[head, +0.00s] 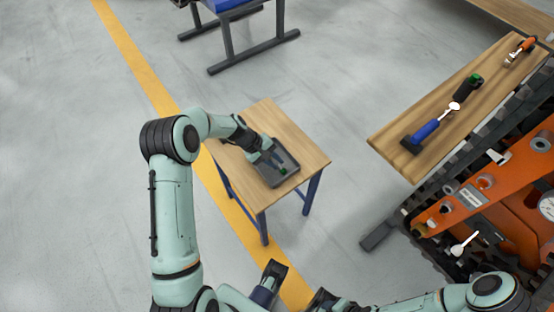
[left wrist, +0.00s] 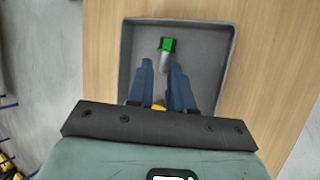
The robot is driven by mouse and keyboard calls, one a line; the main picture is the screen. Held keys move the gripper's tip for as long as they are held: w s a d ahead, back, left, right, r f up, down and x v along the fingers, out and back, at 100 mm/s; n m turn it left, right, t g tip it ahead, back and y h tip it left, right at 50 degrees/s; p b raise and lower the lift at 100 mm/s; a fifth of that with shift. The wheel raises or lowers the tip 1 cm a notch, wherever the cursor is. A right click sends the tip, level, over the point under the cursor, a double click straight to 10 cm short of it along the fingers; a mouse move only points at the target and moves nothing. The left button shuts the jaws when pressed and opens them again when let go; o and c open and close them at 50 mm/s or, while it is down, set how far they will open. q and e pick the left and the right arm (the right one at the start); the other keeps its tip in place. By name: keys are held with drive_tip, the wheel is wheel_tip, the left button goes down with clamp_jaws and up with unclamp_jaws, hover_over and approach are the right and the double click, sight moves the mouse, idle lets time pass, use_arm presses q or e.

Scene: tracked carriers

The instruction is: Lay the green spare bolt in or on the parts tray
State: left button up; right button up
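The green spare bolt (left wrist: 167,45) lies in the grey parts tray (left wrist: 228,60), its green head toward the far wall and its grey shank toward me. In the head view the bolt (head: 283,170) is a small green spot inside the tray (head: 294,174), on a small wooden table. My left gripper (left wrist: 162,68) is over the tray. Its two blue fingers are apart, with the shank's near end showing between the tips and gaps on both sides. It also shows in the head view (head: 269,156). My right arm is at the bottom right; its fingers are not clear.
The small table (head: 267,116) has blue legs and bare wood around the tray. A wooden bench (head: 400,130) at the right holds tools with blue, black-green and orange parts. Orange machinery (head: 510,180) stands beside it. Open floor lies left of the table.

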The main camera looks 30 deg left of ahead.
use_arm(q)
drive_tip(key=p+v, duration=0.1)
drive_tip(key=v, duration=1)
drive_tip(key=shift+r, duration=0.2)
use_arm(e)
drive_tip(key=shift+s+r, duration=0.2)
drive_tip(key=shift+r, duration=0.2)
use_arm(q)
drive_tip(key=shift+w, duration=0.15)
